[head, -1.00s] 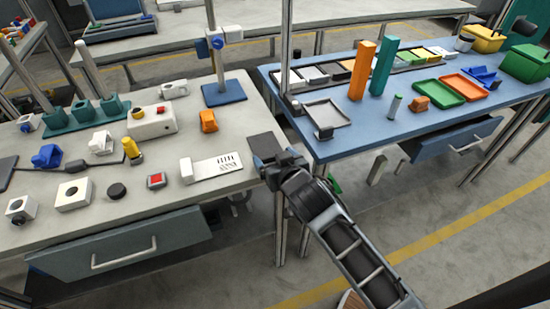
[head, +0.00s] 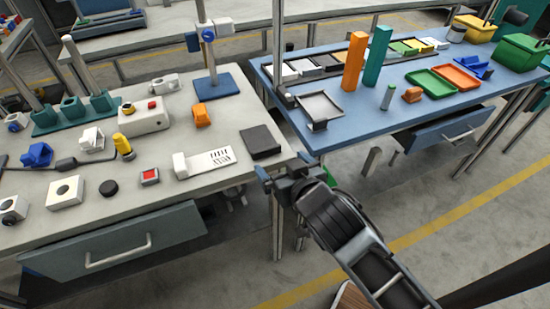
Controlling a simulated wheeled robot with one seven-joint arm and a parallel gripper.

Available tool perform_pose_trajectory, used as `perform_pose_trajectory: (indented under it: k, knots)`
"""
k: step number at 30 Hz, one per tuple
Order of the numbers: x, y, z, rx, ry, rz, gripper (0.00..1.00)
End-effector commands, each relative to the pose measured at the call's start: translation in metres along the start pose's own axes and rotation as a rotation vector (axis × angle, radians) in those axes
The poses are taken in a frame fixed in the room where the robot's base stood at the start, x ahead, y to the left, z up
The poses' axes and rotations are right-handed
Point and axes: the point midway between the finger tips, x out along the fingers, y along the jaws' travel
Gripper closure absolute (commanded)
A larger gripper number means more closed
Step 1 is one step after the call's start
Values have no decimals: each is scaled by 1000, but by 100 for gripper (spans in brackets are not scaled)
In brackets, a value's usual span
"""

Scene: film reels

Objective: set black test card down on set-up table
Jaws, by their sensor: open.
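The black test card (head: 261,141) lies flat on the pale grey-topped table (head: 232,185), near its right edge and to the right of a white printed card. My gripper (head: 262,178) is open and empty, just off the table's front right corner, below and apart from the black card. Part of the gripper is hidden by its own wrist. I cannot tell from the picture which table is named the set-up table.
A white card with a block (head: 204,162) lies left of the black card. An orange block (head: 201,115) and a blue-based stand (head: 214,86) are behind. A blue table (head: 370,125) with trays stands right, its drawer (head: 443,130) pulled out.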

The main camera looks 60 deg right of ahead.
Motion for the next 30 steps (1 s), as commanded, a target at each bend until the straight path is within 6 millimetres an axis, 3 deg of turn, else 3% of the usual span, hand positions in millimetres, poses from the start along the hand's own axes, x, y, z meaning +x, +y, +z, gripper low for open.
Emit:
perform_pose_trajectory:
  k: [6,17,20,25,30]
  knots:
    - [-23,0,1,-1,0,0,0]
    - [-36,-5,6,-9,-4,-27,0]
    - [-60,-16,19,-32,-6,-94,0]
    - [-126,-32,42,-89,9,-265,0]
    - [-195,-30,48,-137,42,-413,0]
